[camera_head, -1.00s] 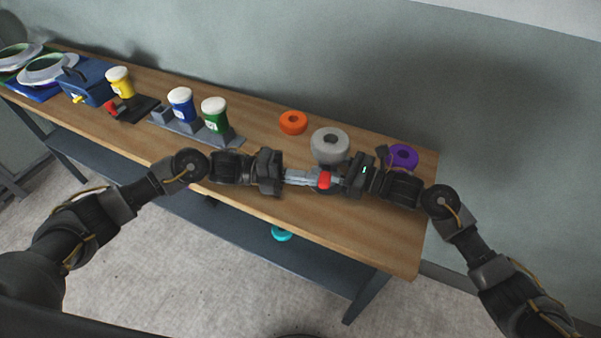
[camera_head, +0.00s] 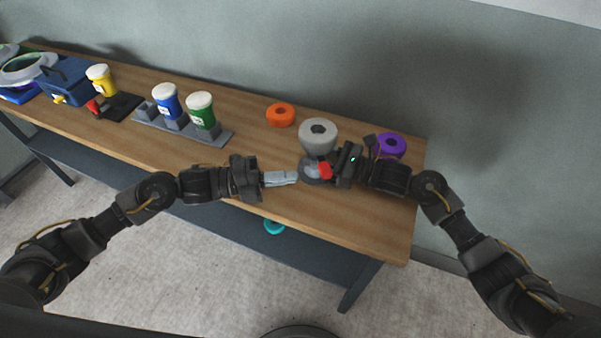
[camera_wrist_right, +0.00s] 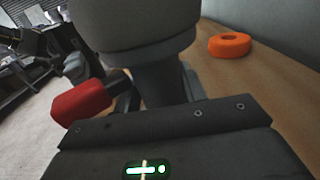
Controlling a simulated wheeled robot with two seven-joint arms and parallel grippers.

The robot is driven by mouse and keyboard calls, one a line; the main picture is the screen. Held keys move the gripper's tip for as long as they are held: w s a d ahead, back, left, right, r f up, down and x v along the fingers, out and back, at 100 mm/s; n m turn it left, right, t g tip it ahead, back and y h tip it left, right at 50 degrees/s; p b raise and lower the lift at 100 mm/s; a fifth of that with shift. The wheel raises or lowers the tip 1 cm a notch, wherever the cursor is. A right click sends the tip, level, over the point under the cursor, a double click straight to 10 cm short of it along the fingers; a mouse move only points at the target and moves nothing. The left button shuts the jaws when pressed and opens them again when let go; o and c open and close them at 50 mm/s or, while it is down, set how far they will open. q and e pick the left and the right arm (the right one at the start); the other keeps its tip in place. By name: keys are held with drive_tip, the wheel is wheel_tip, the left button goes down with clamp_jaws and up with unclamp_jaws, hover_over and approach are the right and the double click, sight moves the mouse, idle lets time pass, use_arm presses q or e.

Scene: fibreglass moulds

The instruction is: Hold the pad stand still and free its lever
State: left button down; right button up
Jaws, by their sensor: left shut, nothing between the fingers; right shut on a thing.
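My right gripper (camera_head: 332,167) is shut on the stand, apparently on the dark post (camera_wrist_right: 165,82) under the pad. My left gripper (camera_head: 295,177) is shut and empty, its pale fingers just left of the base and lever, apparently apart from the lever. The far side of the post is hidden.
An orange ring (camera_head: 281,114) and a purple ring (camera_head: 390,145) lie behind and right on the wooden bench (camera_head: 245,160). A rack with blue and green-bodied tubs (camera_head: 201,110) stands left. A turquoise ring (camera_head: 274,227) lies on the lower shelf.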

use_arm(q)
drive_tip(key=a, duration=0.1)
drive_tip(key=s+a, duration=0.1)
drive_tip(key=a, duration=0.3)
drive_tip(key=shift+s+a, duration=0.1)
drive_tip(key=shift+s, duration=0.2)
drive_tip(key=c, duration=2.2)
unclamp_jaws()
